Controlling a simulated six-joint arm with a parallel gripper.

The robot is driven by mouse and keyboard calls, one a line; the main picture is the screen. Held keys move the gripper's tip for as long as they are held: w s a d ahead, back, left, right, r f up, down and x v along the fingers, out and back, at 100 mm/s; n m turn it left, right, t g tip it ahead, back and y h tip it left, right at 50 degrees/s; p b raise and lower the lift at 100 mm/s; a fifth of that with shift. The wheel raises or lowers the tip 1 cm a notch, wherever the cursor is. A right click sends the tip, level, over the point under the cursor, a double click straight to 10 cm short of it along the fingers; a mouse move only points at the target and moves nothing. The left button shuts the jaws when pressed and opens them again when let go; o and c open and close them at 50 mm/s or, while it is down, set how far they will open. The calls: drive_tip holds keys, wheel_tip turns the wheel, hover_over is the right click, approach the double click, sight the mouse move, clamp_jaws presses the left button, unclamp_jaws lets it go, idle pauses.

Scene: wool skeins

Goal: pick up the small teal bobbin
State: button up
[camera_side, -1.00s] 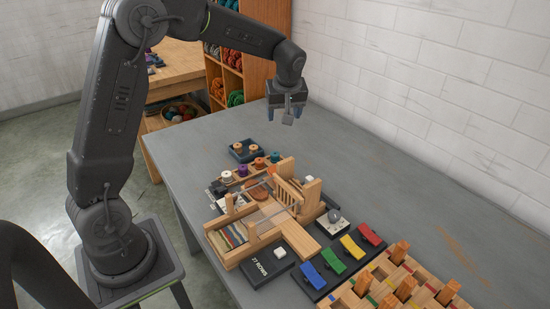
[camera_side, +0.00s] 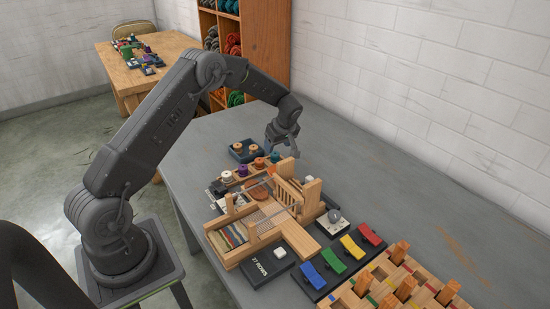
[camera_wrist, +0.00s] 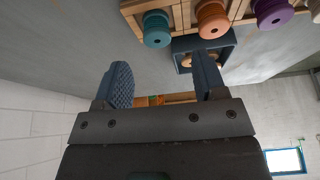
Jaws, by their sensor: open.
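The small teal bobbin (camera_side: 275,157) stands at the right end of a row of bobbins on a wooden rack at the back of the loom (camera_side: 262,222). In the wrist view the teal bobbin (camera_wrist: 156,28) is near the top, beyond my fingertips and roughly in line with the gap between them. My gripper (camera_side: 283,148) is open and empty, close above and behind the teal bobbin in the side view. Both spread fingers of the gripper (camera_wrist: 162,72) show in the wrist view, apart from the bobbin.
An orange bobbin (camera_wrist: 211,17) and a purple bobbin (camera_wrist: 272,12) stand beside the teal one. A dark tray (camera_side: 235,152) holding bobbins lies left of my gripper. Wooden loom posts (camera_side: 312,193) rise nearby.

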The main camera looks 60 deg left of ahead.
sight(275, 153)
drive_tip(key=shift+x, duration=2.75)
drive_tip(key=shift+w, duration=0.15)
drive_tip(key=shift+c, duration=0.2)
drive_tip(key=c, duration=1)
drive_tip(key=shift+o, duration=0.2)
drive_tip(key=shift+r, duration=0.15)
wheel_tip(275, 153, up, 4)
drive_tip(key=shift+r, duration=0.1)
drive_tip(key=s+a+r, duration=0.7)
drive_tip(key=s+r, duration=0.2)
drive_tip(key=r, duration=0.2)
drive_tip(key=shift+s+r, duration=0.2)
drive_tip(key=shift+r, duration=0.1)
